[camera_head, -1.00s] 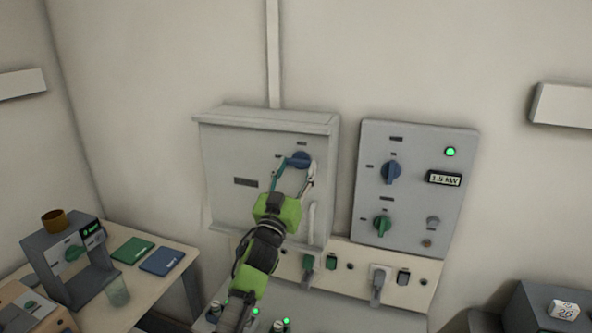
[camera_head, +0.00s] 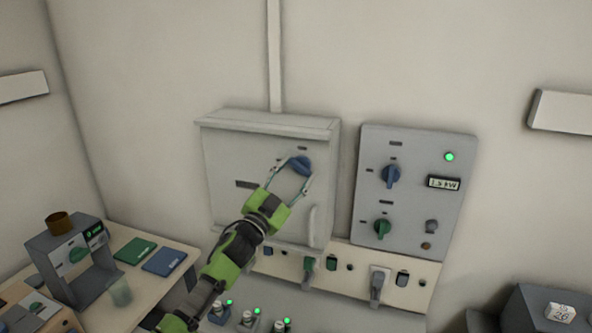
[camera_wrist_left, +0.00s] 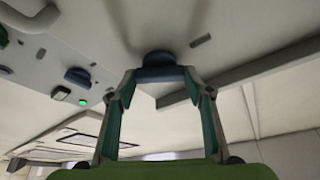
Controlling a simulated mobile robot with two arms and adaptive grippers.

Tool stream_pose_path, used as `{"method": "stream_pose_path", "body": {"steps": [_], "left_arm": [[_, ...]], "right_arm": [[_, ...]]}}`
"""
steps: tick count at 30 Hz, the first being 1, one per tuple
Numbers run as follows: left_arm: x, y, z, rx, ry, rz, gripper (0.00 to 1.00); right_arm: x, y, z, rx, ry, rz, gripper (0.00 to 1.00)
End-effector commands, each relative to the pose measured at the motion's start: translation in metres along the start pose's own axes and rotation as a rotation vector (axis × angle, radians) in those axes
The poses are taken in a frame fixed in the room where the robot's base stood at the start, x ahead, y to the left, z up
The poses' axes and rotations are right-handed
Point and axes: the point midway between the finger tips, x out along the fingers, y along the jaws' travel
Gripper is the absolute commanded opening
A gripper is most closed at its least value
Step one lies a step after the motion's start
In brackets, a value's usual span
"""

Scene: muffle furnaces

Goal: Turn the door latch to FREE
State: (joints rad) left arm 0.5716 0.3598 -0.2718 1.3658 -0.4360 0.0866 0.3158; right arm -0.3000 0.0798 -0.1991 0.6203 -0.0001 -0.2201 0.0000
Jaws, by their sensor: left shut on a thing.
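The door latch is a blue knob (camera_head: 301,163) on the upper right of the grey wall cabinet's door (camera_head: 232,165). My left gripper (camera_head: 295,176) reaches up from the lower left and is shut on this knob, one finger on each side. In the left wrist view the knob (camera_wrist_left: 160,66) sits between the tips of the gripper (camera_wrist_left: 160,78). The knob's grip looks tilted, lower at the right. The small marks around it are too small to read. My right gripper is not in view.
A grey panel (camera_head: 415,165) to the right carries a blue knob (camera_head: 390,176), a green knob (camera_head: 382,227) and a lit display. The door's pale handle (camera_head: 313,226) is below the latch. Sockets with plugs line the strip underneath. A table with a small device (camera_head: 68,258) stands at left.

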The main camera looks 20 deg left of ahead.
Motion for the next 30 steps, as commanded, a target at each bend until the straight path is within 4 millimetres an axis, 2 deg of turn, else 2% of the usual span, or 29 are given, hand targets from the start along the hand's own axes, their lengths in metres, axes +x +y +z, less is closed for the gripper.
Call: {"method": "stream_pose_path", "body": {"steps": [3, 12, 30], "left_arm": [[0.001, -0.004, -0.001, 0.11, -0.004, 0.045, 0.26], [0.001, -0.006, -0.001, 0.373, -0.003, 0.154, 0.26], [0.001, -0.008, -0.002, 0.825, -0.003, 0.34, 0.26]], "right_arm": [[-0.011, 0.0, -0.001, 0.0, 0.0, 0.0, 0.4], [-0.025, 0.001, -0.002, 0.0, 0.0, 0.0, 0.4], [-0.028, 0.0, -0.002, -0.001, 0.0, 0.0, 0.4]]}}
